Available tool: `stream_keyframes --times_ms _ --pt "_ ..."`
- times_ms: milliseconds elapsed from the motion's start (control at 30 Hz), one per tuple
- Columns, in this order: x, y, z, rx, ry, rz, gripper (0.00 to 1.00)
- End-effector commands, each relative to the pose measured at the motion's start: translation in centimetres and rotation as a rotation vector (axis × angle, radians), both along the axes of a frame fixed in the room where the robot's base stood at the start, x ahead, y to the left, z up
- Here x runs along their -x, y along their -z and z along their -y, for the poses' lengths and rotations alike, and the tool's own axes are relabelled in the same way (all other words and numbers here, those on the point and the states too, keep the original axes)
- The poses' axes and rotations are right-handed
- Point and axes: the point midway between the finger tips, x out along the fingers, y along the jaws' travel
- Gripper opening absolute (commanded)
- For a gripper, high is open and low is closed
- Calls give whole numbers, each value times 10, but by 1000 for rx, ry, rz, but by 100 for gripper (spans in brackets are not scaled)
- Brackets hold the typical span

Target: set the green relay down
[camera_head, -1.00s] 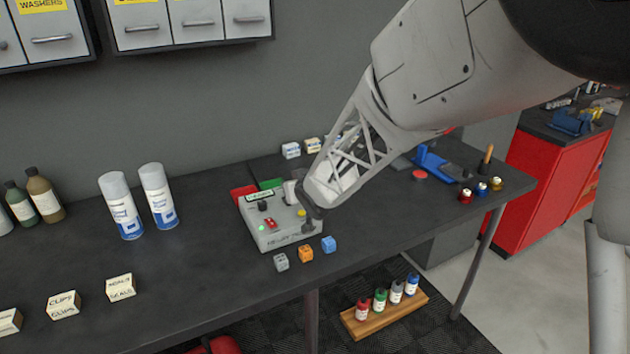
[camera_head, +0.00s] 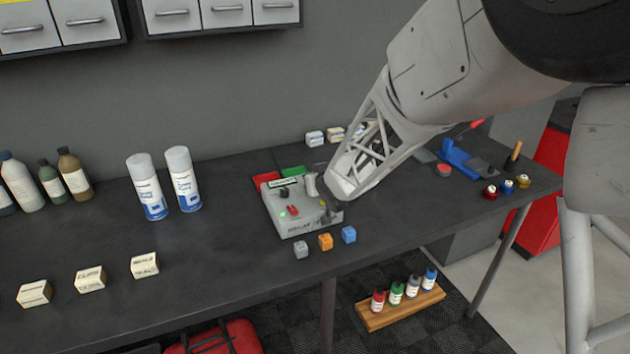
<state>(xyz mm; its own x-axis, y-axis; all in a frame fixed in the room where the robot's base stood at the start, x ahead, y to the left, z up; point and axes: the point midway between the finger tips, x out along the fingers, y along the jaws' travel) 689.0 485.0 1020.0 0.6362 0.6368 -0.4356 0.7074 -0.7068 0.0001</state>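I cannot make out a green relay. A grey relay (camera_head: 301,249), an orange relay (camera_head: 326,242) and a blue relay (camera_head: 348,234) stand in a row on the bench in front of the grey relay tester (camera_head: 298,226). The tester has a lit green lamp, a red switch and a yellow button. My gripper (camera_head: 325,203) is over the tester's right side, pointing down and left. Its fingers are small and partly hidden by my wrist, so I cannot see whether they are apart or what is between them.
Behind the tester lie a red pad (camera_head: 266,178) and a green pad (camera_head: 292,172). Two spray cans (camera_head: 183,180) and several bottles stand to the left. Small labelled boxes (camera_head: 90,279) line the bench front left. Bare bench (camera_head: 225,235) lies left of the tester.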

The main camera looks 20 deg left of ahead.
Motion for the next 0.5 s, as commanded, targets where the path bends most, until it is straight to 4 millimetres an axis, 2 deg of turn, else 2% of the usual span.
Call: stream_keyframes --times_ms 500 --pt "0 6 0 -1 0 1 6"
